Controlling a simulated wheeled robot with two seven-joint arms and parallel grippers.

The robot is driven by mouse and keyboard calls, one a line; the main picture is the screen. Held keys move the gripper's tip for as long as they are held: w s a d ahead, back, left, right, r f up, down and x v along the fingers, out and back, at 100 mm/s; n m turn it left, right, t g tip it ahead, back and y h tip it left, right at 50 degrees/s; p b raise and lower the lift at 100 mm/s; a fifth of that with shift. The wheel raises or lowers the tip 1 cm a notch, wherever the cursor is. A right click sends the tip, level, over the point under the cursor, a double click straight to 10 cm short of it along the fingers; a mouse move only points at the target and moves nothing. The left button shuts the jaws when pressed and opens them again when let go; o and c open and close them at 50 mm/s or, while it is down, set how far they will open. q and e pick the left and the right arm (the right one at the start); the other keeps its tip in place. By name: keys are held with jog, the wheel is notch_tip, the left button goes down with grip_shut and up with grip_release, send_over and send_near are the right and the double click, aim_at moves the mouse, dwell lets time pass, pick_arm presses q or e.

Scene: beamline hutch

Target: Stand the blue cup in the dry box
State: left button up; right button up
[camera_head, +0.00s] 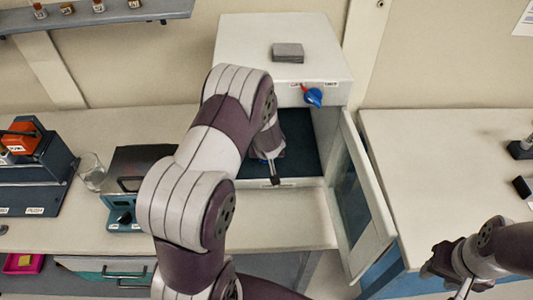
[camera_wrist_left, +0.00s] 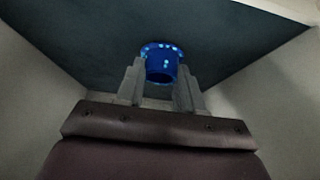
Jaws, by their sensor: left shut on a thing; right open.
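The dry box (camera_head: 235,70) is a white cabinet at the back of the bench, with its door (camera_head: 367,195) swung open at the right. My left arm reaches into its opening, and the left gripper (camera_head: 270,170) is inside, over the dark floor (camera_head: 307,150). In the left wrist view, the left gripper (camera_wrist_left: 160,78) is shut on the blue cup (camera_wrist_left: 161,66), against a dark surface. I cannot tell whether the cup touches the floor. The cup is hidden in the head view. My right gripper (camera_head: 463,285) is open and empty at the lower right.
A clear glass (camera_head: 92,172), a dark device (camera_head: 135,180) and an orange-and-grey instrument (camera_head: 30,165) stand at the left. The right bench (camera_head: 440,150) is mostly clear.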

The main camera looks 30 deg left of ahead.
pick_arm(q)
jog(key=shift+w+f, duration=0.1)
jog(key=shift+f, duration=0.1)
jog(key=o, duration=1)
jog(key=shift+o, duration=0.2)
